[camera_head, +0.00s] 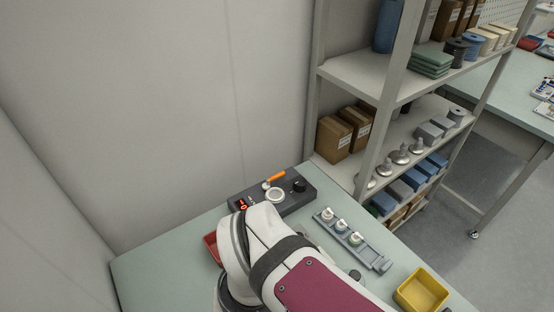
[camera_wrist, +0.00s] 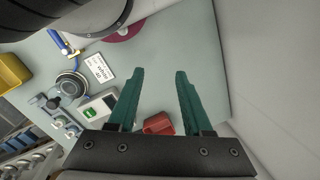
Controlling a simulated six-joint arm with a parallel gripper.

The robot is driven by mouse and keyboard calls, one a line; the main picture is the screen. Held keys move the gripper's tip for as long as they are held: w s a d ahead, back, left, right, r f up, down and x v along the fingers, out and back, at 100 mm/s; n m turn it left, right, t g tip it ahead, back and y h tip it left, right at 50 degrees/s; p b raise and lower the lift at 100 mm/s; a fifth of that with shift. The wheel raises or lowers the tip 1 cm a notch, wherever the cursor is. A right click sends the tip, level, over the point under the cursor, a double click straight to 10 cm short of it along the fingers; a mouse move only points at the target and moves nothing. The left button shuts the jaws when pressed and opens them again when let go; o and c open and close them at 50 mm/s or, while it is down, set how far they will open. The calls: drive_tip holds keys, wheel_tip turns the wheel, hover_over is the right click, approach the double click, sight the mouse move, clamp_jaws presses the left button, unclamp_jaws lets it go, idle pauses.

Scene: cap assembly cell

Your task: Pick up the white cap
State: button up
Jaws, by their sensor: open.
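Similar small pale pieces on the grey tray appear at the lower left in the wrist view (camera_wrist: 60,122). My gripper (camera_wrist: 160,74) has two green fingers spread apart with nothing between them; bare table shows through the gap. The caps are to the left of the fingers, well apart from them. In the head view my arm hides the gripper.
A dark device (camera_head: 300,201) with a red display, a white ring and an orange-handled tool stands at the back of the table. A yellow bin (camera_head: 421,291) is at the right. A red bin (camera_wrist: 158,124) lies near the fingers. Shelving (camera_head: 345,172) stands behind the table.

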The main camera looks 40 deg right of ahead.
drive_tip(key=o, duration=0.4)
drive_tip(key=w+d+r, duration=0.2)
drive_tip(key=w+d, duration=0.1)
drive_tip(key=w, duration=0.2)
drive_tip(key=n+h, duration=0.2)
hover_over(329, 209)
drive_tip(key=f, duration=0.6)
drive_tip(key=shift+s+a+f, duration=0.15)
drive_tip(key=shift+a+f, duration=0.05)
drive_tip(key=shift+f, duration=0.2)
wheel_tip(329, 209, down, 15)
drive_tip(key=shift+d+f, duration=0.15)
drive_tip(key=shift+c, duration=0.2)
